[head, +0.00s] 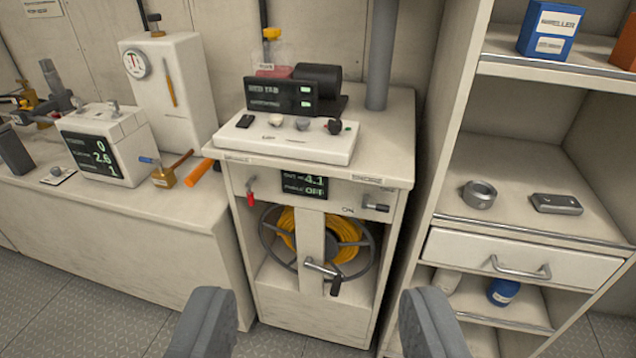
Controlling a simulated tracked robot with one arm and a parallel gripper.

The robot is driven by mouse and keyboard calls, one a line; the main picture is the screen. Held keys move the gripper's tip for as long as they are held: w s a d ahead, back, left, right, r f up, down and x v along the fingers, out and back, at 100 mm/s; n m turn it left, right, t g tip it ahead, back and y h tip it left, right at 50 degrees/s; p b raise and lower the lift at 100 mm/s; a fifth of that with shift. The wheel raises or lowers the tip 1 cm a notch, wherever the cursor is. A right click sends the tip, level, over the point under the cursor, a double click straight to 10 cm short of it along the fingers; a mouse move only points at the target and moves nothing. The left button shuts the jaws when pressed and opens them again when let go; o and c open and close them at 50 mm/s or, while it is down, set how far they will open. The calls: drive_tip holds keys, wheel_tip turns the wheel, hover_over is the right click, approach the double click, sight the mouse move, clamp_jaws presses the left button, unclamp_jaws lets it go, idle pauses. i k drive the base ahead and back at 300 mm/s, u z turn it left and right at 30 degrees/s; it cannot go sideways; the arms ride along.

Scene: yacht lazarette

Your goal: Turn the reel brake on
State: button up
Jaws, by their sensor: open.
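The reel (272,243) with yellow line sits inside a cream cabinet (325,305) in the middle of the head view. A crank handle (322,270) is on its front. Above it a small display (303,184) reads 4.1, with OFF on its lower line. Right of the display is a small lever (376,207) with a dark grip pointing right; an ON mark is to its lower left. A red-handled lever (250,190) is on the left; the small labels are too blurred to tell which control is the brake. My gripper (318,310) is open and empty, in front of the cabinet.
A control panel (285,138) with knobs and a black display unit stands on the cabinet top. A shelf unit (445,160) with a drawer (518,260) rises close on the right. A bench (115,205) with instruments is on the left. The grey floor (130,308) in front is clear.

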sight(249, 195)
drive_tip(key=k, duration=1.3)
drive_tip(key=u, duration=0.45)
drive_tip(key=i, duration=1.85)
drive_tip(key=z, duration=0.4)
